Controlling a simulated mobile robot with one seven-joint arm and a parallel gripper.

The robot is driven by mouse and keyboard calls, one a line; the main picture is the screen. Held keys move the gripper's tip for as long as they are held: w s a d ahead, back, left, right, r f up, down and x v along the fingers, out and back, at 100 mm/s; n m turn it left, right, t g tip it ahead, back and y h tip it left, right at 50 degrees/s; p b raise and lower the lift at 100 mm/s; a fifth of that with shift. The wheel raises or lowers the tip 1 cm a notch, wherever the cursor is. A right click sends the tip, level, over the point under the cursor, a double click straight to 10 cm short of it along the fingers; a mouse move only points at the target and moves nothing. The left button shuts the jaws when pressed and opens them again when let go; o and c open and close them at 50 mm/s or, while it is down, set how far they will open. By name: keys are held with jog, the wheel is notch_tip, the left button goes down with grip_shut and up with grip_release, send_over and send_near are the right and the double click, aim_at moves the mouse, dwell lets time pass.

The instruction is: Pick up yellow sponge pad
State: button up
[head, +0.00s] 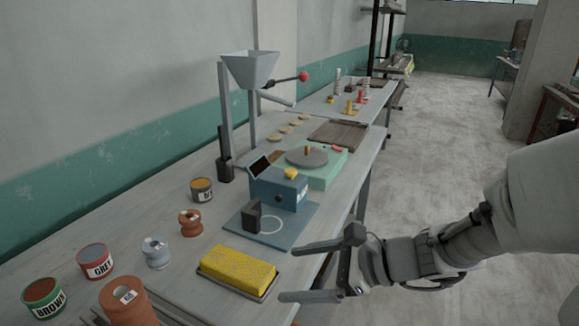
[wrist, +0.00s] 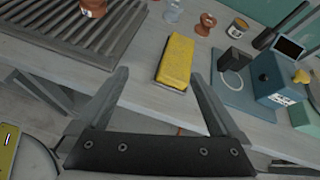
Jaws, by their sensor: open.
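The yellow sponge pad (head: 238,268) is a rectangular block on a thin dark base, lying flat near the front edge of the grey table. In the wrist view the yellow sponge pad (wrist: 176,61) lies ahead of my gripper, roughly between the lines of its two fingers. My gripper (head: 287,273) is open and empty, just off the table's front edge to the right of the pad. In the wrist view my gripper (wrist: 159,88) shows its two fingers spread apart, with the pad apart from them.
A blue machine (head: 279,190) on a blue plate (head: 295,228) stands behind the pad. Tins and spools line the left, including a brown pot (head: 128,300). A slatted rack (wrist: 75,30) lies left of the pad. The floor (head: 450,130) to the right is free.

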jog(key=w+f+m+t+b, duration=0.1)
jog(key=w+f+m+t, duration=0.1)
jog(key=w+f+m, duration=0.1)
jog(key=b, duration=0.4)
send_near(236, 263)
jog(key=shift+m+y, duration=0.3)
jog(key=x, duration=1)
jog(key=shift+d+f, duration=0.1)
jog(key=shift+f, duration=0.15)
jog(key=c, duration=1.1)
